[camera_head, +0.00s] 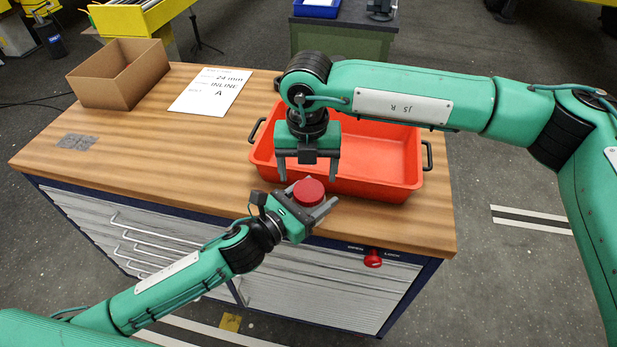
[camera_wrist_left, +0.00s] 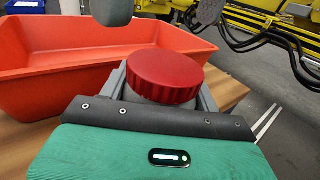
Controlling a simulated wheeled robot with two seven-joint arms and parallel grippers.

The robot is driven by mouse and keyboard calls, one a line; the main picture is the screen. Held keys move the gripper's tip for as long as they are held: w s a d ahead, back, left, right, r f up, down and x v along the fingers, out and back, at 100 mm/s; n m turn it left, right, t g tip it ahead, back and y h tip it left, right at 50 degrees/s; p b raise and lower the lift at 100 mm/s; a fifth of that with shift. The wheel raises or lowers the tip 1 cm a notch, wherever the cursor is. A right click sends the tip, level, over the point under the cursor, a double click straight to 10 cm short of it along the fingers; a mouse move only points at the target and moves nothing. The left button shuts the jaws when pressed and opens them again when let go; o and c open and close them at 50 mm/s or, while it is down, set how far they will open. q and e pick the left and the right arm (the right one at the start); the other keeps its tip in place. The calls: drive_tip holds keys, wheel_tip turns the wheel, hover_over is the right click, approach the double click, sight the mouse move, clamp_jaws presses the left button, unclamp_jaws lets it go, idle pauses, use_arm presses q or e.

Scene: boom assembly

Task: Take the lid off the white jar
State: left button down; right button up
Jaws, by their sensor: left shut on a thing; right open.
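The red lid (camera_head: 308,192) sits upright between the fingers of my left gripper (camera_head: 312,199), near the table's front edge. The ribbed lid also shows in the left wrist view (camera_wrist_left: 163,75). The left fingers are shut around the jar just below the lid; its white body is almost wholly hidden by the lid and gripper. My right gripper (camera_head: 307,170) is open and empty, pointing down just behind and above the lid. Its two fingertips show at the top of the left wrist view (camera_wrist_left: 162,12), apart from the lid.
A red tray (camera_head: 375,150) with dark handles stands right behind the lid, under my right arm. A cardboard box (camera_head: 105,90) and a printed sheet (camera_head: 212,90) lie at the back left. A grey patch (camera_head: 76,142) lies at the left. The wooden table's (camera_head: 170,165) left middle is clear.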

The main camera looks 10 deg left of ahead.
sight(307, 190)
drive_tip(key=shift+r+m, duration=1.1)
drive_tip(key=shift+r, duration=0.45)
drive_tip(key=shift+d+f, duration=0.1)
drive_tip(key=shift+f, duration=3.75)
drive_tip(key=c, duration=1)
drive_tip(key=shift+w+n, duration=0.1)
drive_tip(key=shift+n, duration=1.6)
drive_tip(key=o, duration=1.1)
drive_tip(key=shift+c, duration=0.2)
